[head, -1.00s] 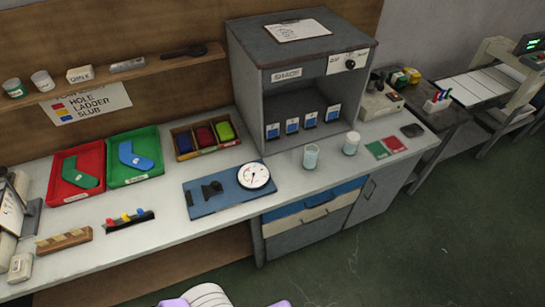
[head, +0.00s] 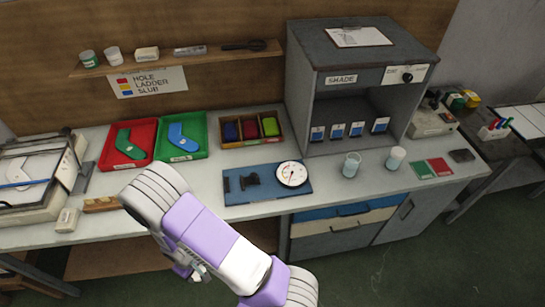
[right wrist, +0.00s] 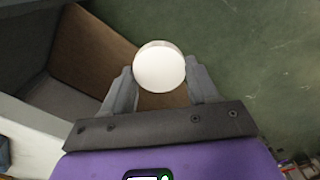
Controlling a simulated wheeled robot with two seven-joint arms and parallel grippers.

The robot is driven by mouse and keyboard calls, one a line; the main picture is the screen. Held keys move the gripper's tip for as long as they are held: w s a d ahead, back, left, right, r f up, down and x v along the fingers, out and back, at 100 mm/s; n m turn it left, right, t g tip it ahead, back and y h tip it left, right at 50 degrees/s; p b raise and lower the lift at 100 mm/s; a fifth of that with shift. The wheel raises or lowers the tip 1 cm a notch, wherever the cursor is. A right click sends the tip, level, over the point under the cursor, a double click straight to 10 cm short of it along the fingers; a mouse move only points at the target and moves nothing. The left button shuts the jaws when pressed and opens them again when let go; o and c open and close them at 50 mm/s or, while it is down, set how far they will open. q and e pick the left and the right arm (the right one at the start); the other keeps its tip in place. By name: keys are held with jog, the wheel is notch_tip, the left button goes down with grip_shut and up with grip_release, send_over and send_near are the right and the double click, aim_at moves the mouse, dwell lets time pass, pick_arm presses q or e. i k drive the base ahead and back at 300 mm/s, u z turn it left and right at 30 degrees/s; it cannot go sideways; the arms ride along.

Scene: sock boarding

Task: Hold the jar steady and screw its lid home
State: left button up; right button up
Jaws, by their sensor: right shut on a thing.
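A clear glass jar (head: 351,166) stands upright on the bench, right of the blue board. A second pale container (head: 396,158) with a white top stands to its right. My right gripper (right wrist: 160,68) is shut on a round white lid-like thing (right wrist: 159,70), seen face-on between its fingers. Whether anything is attached beneath it is hidden. In the head view a purple and white arm of mine crosses the bench's front edge, well left of the jar. Its gripper is mostly hidden. My left gripper is not in view.
The blue board (head: 236,186) carries a round dial (head: 291,174). Red (head: 110,160) and green (head: 193,152) trays lie further left. A grey cabinet (head: 310,80) stands behind the jars. Red and green cards (head: 440,166) lie to their right. Bench around the jar is clear.

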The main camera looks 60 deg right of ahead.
aim_at(353, 161)
jog(key=z, duration=2.9)
jog(key=i, duration=0.5)
